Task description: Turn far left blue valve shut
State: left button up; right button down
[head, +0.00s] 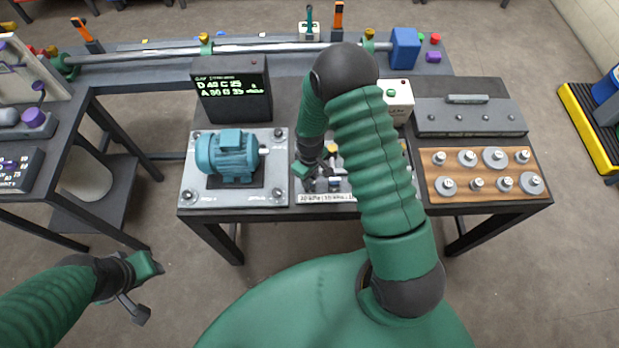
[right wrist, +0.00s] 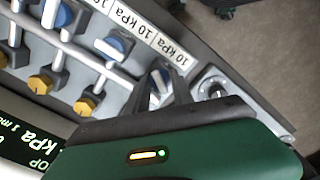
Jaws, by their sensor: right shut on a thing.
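The valve panel (head: 325,198) lies on the middle table with a white strip reading 10 kPa. In the right wrist view it appears turned round, with blue valves (right wrist: 115,46) along the label strip and yellow valves (right wrist: 40,84) below. My right gripper (right wrist: 160,78) is shut on the blue valve at the right end of the row there, which is the far left one in the head view. That valve is mostly hidden between the fingers. My right gripper in the head view (head: 318,182) reaches down at the panel's left side. My left gripper (head: 142,288) is open and empty over the floor.
A teal motor (head: 228,155) on a plate stands just left of the panel. A black display (head: 232,95) stands behind it. A wooden tray (head: 482,199) with several metal parts is on the right.

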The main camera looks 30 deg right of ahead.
jog(key=n, duration=0.5)
jog(key=shift+w+r+n, duration=0.1)
jog(key=shift+w+n, duration=0.05)
jog(key=shift+n, duration=0.25)
dwell(0.4)
jog(key=c, duration=1.3)
grip_release()
jog(key=shift+d, duration=0.1)
jog(key=shift+c, duration=0.2)
jog(key=shift+o, duration=1.2)
notch_tip(320, 180, up, 17)
jog(key=b, duration=0.1)
jog(key=shift+f, duration=0.2)
